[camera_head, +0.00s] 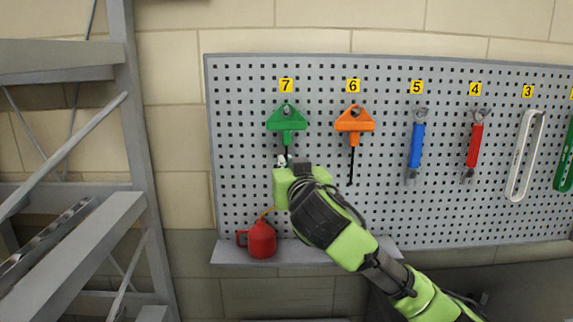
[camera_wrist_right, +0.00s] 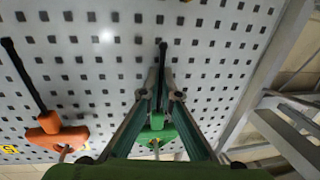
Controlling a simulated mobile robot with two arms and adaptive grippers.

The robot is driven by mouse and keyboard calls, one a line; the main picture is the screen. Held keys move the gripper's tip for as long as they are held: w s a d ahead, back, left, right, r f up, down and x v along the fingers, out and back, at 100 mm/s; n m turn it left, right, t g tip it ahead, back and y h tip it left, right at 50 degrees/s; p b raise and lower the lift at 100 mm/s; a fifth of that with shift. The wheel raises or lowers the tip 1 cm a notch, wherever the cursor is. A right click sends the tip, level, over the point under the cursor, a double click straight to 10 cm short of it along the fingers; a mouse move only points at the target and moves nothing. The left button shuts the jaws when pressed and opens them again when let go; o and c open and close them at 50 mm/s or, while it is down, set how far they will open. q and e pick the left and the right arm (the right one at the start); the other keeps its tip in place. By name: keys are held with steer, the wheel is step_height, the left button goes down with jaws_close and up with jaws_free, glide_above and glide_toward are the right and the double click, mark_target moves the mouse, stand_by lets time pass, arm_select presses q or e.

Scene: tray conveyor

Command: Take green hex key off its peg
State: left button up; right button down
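The green hex key (camera_head: 287,118) hangs on the pegboard under label 7, its green handle up and its dark shaft pointing down. My right gripper (camera_head: 283,162) is at the lower part of its shaft, below the handle. In the right wrist view the two fingers (camera_wrist_right: 162,80) close in on either side of the dark shaft and look shut on it. The green handle (camera_wrist_right: 155,132) shows between the fingers, and the shaft's end sticks out past the fingertips. The peg is partly hidden by the handle. My left gripper is not in view.
An orange hex key (camera_head: 354,123) hangs just right, under label 6. Blue (camera_head: 416,145) and red (camera_head: 475,140) tools hang farther right. A red oil can (camera_head: 260,239) stands on the shelf (camera_head: 235,257) below. Grey metal racking (camera_head: 140,120) stands at left.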

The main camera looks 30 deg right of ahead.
steer(key=shift+s+a+r, duration=0.15)
steer(key=shift+s+r, duration=0.05)
stand_by(0.4)
steer(key=shift+s+a+r, duration=0.1)
steer(key=shift+s+a, duration=0.1)
steer(key=shift+s, duration=0.2)
steer(key=shift+s+r, duration=0.1)
steer(key=shift+s, duration=0.05)
steer(key=shift+s+a+r+p, duration=0.3)
steer(key=shift+s+r+p, duration=0.1)
steer(key=shift+s+p, duration=0.15)
steer(key=shift+s+a, duration=0.1)
steer(key=shift+s, duration=0.2)
stand_by(0.5)
